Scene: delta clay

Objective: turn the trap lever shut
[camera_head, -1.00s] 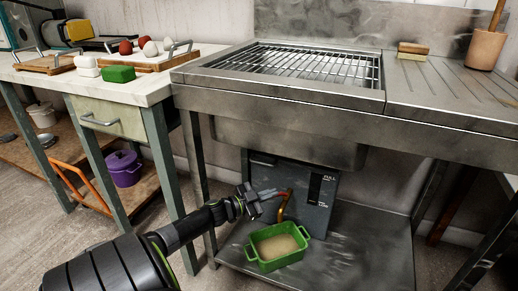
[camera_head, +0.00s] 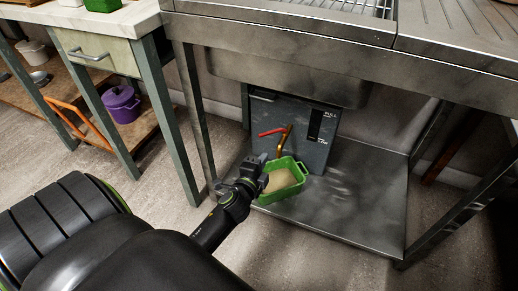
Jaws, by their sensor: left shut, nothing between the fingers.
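The trap is a dark grey box (camera_head: 308,118) on the steel lower shelf beneath the sink. Its red lever (camera_head: 271,132) sticks out to the left, nearly level, by a brass spout (camera_head: 283,146) on the box's front. A green two-handled dish (camera_head: 290,190) with tan contents stands below the spout. My left gripper (camera_head: 262,166) is shut and empty, at the dish's left edge in the picture, below the lever and apart from it. Its fingertips are small and dark here. My right gripper is not in view.
The sink basin (camera_head: 285,75) hangs above the box. Steel legs stand left and right of the shelf (camera_head: 355,200), whose right part is clear. To the left, a wooden bench shelf holds a purple pot (camera_head: 121,104) and an orange-framed item (camera_head: 78,122).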

